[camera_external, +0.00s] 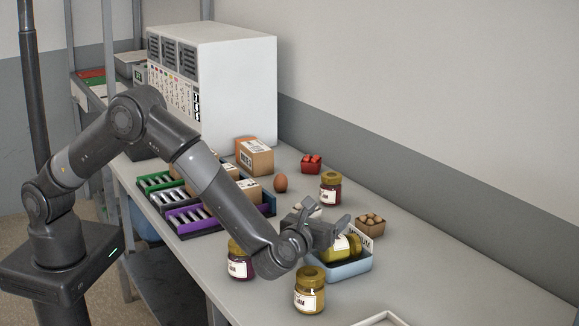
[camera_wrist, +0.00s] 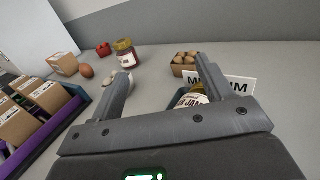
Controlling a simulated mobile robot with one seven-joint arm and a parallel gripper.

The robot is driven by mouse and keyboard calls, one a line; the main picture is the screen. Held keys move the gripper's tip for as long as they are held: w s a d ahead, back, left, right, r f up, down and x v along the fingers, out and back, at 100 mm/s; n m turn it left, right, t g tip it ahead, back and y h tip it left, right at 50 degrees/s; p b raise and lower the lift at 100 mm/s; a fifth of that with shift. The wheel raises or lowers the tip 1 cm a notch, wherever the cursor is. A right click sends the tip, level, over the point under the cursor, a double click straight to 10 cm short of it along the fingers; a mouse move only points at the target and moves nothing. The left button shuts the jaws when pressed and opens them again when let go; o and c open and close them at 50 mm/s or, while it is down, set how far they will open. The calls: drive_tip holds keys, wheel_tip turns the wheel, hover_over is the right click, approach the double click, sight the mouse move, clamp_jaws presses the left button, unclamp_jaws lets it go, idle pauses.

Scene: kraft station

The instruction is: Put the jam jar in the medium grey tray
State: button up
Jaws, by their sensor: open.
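A jam jar (camera_external: 346,246) with yellow-green contents, a gold lid and a white label lies tilted in the small pale blue-grey tray (camera_external: 343,271). A sign with partly hidden lettering, apparently "MEDIUM" (camera_wrist: 228,84), stands at the tray's back edge. My gripper (camera_external: 328,226) is open just above the jar and tray. In the wrist view the fingers of my gripper (camera_wrist: 165,72) are spread with nothing between their tips. Part of the jar (camera_wrist: 192,98) shows behind the gripper body; the rest is hidden. I cannot tell if a finger touches it.
A red jam jar (camera_external: 330,190) stands farther back. A yellow jar (camera_external: 309,296) and a dark jar (camera_external: 237,267) stand at the front. Cartons (camera_external: 255,158), an egg (camera_external: 280,183) and a purple-edged rack (camera_external: 190,222) are left. The right bench is mostly clear.

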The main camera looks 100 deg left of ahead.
drive_tip(key=shift+r, duration=0.25)
drive_tip(key=v, duration=1.1)
drive_tip(key=s+a+r+n+g+h, duration=0.2)
drive_tip(key=s+a+r+n+h, duration=0.25)
drive_tip(key=s, duration=0.55)
drive_tip(key=s+a+r+n+g+h, duration=0.35)
drive_tip(key=s+r+n, duration=0.25)
drive_tip(key=s, duration=0.3)
drive_tip(key=s+d+n+t+h, duration=0.1)
drive_tip(key=s+d+n+h, duration=0.1)
drive_tip(key=s, duration=0.5)
drive_tip(key=s+d+r+n+t+h, duration=0.1)
drive_tip(key=s+n+h, duration=0.3)
drive_tip(key=s, duration=0.4)
drive_tip(key=s+d+r+n+t+h, duration=0.1)
drive_tip(key=s+d+n+t+h, duration=0.1)
drive_tip(key=s+n, duration=0.3)
drive_tip(key=s+t+h, duration=0.1)
drive_tip(key=s, duration=0.2)
drive_tip(key=shift+s+d, duration=0.25)
drive_tip(key=shift+d, duration=0.15)
